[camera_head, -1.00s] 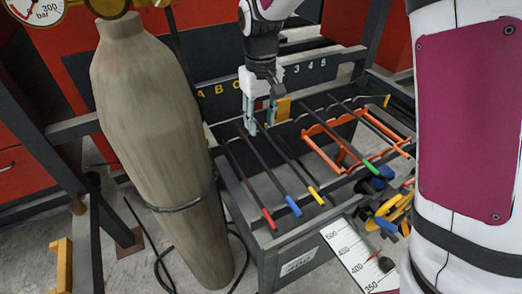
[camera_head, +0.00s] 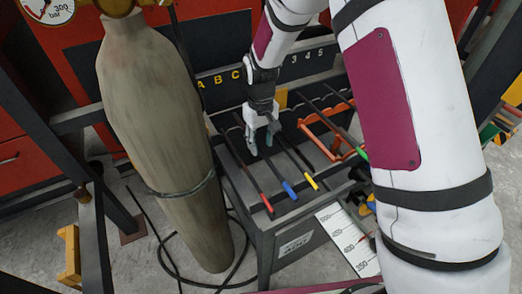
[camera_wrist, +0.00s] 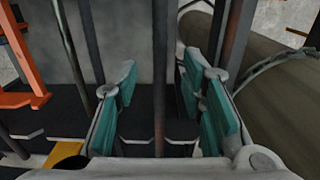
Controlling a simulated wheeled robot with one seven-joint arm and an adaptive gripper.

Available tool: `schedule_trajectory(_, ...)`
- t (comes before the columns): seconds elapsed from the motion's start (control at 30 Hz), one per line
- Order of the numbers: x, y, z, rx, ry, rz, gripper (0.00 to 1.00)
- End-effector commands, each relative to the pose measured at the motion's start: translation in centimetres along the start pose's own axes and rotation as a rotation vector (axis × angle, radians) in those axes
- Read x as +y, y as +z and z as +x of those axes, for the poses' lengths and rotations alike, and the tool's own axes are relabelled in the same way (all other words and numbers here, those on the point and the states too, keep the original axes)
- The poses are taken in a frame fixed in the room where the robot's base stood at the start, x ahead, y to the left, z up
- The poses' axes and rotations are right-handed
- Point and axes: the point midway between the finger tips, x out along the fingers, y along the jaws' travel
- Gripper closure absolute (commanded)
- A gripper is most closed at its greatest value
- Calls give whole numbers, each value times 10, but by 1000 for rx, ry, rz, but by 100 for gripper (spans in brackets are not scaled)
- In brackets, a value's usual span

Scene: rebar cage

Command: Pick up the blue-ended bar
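The blue-ended bar (camera_head: 289,189) lies in the dark rack, between a red-ended bar (camera_head: 267,204) and a yellow-ended bar (camera_head: 311,181). My gripper (camera_head: 262,143) is over the rack, at the far part of the blue-ended bar. In the wrist view my gripper (camera_wrist: 160,92) is open, its teal pads wide apart. One dark bar (camera_wrist: 160,60) runs between the pads, with space on both sides. Its coloured end is out of that view; its place between neighbouring bars fits the blue-ended one. Whether the fingertips are below it is unclear.
A large gas cylinder (camera_head: 155,130) stands close left of the rack (camera_head: 240,205). An orange holder (camera_head: 325,135) and a green-ended bar (camera_head: 362,152) are to the right. A lettered back panel (camera_head: 225,80) rises behind. Other bars run close beside the fingers.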

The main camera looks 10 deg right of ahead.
Motion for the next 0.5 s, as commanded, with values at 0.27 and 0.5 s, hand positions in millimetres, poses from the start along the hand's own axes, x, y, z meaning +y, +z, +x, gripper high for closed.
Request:
schedule_trajectory(0.27, 0, -1, 18, 2, 0, 0, 63)
schedule_trajectory(0.5, 0, -1, 18, 2, 0, 0, 82)
